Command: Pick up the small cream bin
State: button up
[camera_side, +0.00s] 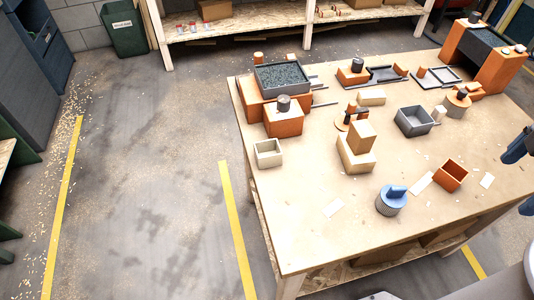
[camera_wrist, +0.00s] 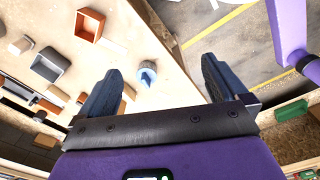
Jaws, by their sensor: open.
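The small cream bin (camera_side: 268,153) stands upright near the left edge of the wooden table in the side view. Its open top faces up and it looks empty. I cannot make it out in the wrist view. My gripper (camera_side: 512,183) shows only partly at the right edge of the side view, far across the table from the bin. In the wrist view my gripper (camera_wrist: 160,65) has its two dark blue fingers wide apart with nothing between them.
An orange block with a dark cylinder (camera_side: 283,118) stands just behind the cream bin. Stacked tan blocks (camera_side: 356,150) are to its right. A blue-topped cylinder (camera_side: 391,200), an orange bin (camera_side: 450,175) and a grey bin (camera_side: 415,121) stand farther right. The table's front left is clear.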

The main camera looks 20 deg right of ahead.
jog(key=w+a+f+n+t+h, duration=0.3)
jog(key=w+a+n+t, duration=0.1)
jog(key=w+a+n, duration=0.3)
jog(key=w+a+f+n+t+h, duration=0.3)
jog(key=w+a+f+n, duration=0.1)
jog(key=w+a, duration=0.5)
jog(key=n+t+y, duration=0.6)
jog(key=n, duration=0.6)
send_near(272, 157)
jog(key=x, duration=0.8)
jog(key=shift+x, duration=2.6)
jog(key=shift+a+f, duration=0.1)
jog(key=shift+f, duration=0.05)
jog(key=c, duration=1)
